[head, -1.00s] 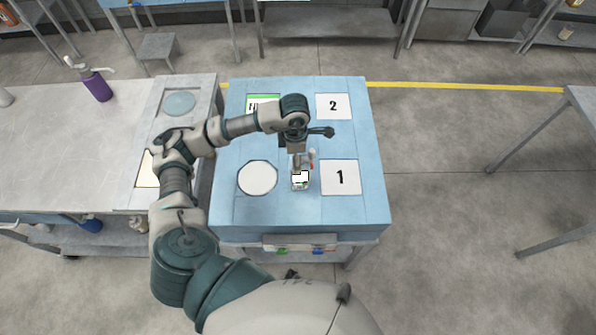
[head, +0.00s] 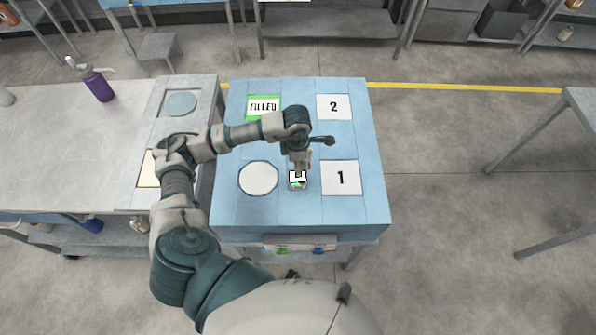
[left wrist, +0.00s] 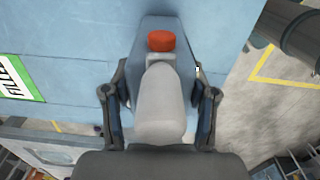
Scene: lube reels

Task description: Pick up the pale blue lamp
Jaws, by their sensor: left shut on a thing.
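My left gripper (head: 299,169) is low over the blue table, between the round white pad and the card marked 1. My right gripper is out of view.
The blue table (head: 300,211) bears a round white pad (head: 258,178), cards marked 1 (head: 341,178) and 2 (head: 334,106), and a green FILLED card (head: 263,106).

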